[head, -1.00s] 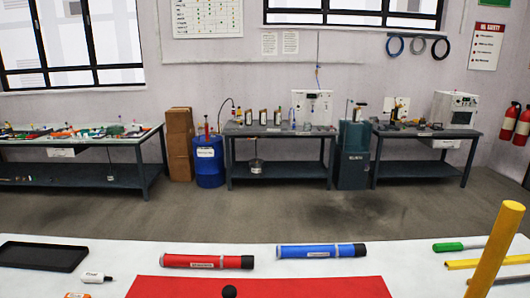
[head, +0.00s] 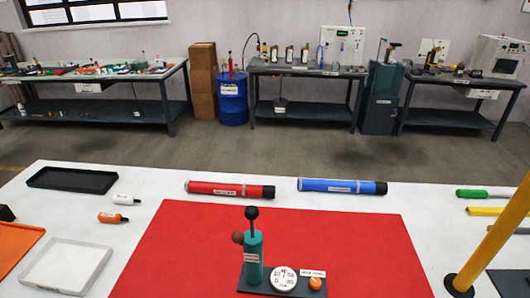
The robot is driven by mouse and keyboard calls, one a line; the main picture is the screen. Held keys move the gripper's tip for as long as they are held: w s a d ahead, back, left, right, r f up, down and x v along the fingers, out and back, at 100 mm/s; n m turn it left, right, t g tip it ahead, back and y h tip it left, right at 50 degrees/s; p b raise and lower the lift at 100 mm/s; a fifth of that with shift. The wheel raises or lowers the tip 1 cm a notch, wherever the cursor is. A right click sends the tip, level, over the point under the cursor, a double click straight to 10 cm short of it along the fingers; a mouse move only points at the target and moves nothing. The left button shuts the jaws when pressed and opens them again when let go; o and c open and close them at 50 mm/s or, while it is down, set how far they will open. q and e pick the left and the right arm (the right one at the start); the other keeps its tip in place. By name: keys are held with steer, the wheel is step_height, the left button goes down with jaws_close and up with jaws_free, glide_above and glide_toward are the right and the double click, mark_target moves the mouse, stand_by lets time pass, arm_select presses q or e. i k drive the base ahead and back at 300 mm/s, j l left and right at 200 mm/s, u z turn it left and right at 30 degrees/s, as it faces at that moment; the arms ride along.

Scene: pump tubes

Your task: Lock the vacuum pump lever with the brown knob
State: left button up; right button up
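The vacuum pump (head: 253,262) is a teal upright body on a dark base, standing on the red mat (head: 180,262) in the head view. A brown knob (head: 238,238) sticks out at the upper left of the body. A dark lever with a black ball top (head: 252,213) rises upright from the top. A round white gauge (head: 284,278) and an orange button-like part (head: 315,283) sit on the base to its right. Neither of my grippers is in view.
Red (head: 225,189) and blue (head: 340,186) tubes lie behind the mat. A black tray (head: 72,180), a white tray (head: 65,268) and two small bottles lie to the left. A yellow post (head: 495,245) stands at the right. The red mat around the pump is mostly clear.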

mark_target(237, 237)
steer(key=j+z, duration=0.15)
steer(key=j, duration=0.35)
steer(key=j+z, duration=0.1)
steer(key=j, duration=0.35)
steer(key=k+j+z, duration=0.15)
steer(key=j, duration=0.35)
steer(key=j+z, duration=0.15)
steer(key=j, duration=0.3)
steer(key=k+j+z, duration=0.1)
steer(key=j, duration=0.4)
steer(key=k, duration=0.1)
